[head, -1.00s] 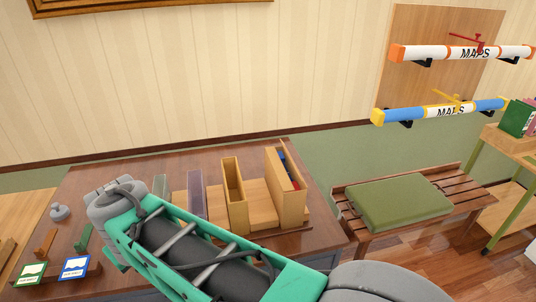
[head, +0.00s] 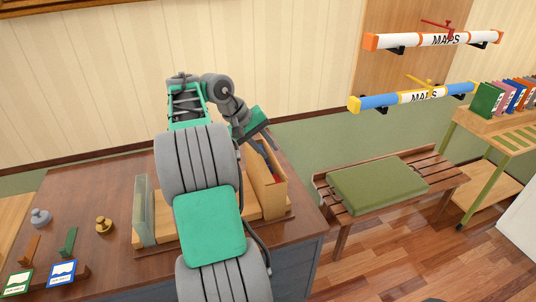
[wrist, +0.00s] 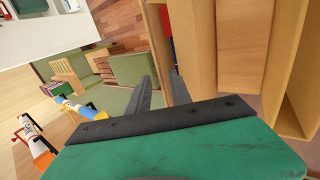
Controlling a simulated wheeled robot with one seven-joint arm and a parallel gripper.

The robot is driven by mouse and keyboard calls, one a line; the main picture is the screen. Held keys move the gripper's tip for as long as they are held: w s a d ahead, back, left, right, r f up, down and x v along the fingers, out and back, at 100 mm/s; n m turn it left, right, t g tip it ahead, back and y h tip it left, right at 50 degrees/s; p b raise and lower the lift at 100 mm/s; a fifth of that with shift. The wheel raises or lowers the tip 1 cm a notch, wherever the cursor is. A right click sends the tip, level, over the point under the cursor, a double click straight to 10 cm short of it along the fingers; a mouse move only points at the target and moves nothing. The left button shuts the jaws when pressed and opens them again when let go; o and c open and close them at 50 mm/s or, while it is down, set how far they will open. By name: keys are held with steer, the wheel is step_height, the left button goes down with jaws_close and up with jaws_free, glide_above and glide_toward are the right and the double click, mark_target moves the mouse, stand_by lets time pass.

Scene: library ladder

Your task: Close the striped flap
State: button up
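I cannot make out a striped flap in either view. My gripper (head: 258,123) is high over the back right of the brown desk, beyond the tall wooden box (head: 272,195) and partly hidden by my arm. In the wrist view the two dark fingers (wrist: 160,92) stand apart with green floor between them, and nothing is held. The right finger is close to the side of a wooden box (wrist: 157,35); I cannot tell if they touch. My arm hides much of the desk's middle.
The desk (head: 100,185) carries a grey-green upright panel (head: 144,210), a brass knob (head: 104,225), a grey knob (head: 40,217) and cards (head: 62,272). A bench with a green cushion (head: 378,185) stands at the right. Map tubes (head: 432,40) hang on the wall. Wooden floor is open in front.

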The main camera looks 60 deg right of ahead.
steer(key=shift+s+d+f, duration=0.15)
steer(key=shift+d+f, duration=0.05)
steer(key=shift+f, duration=0.2)
jaws_close()
stand_by(1.2)
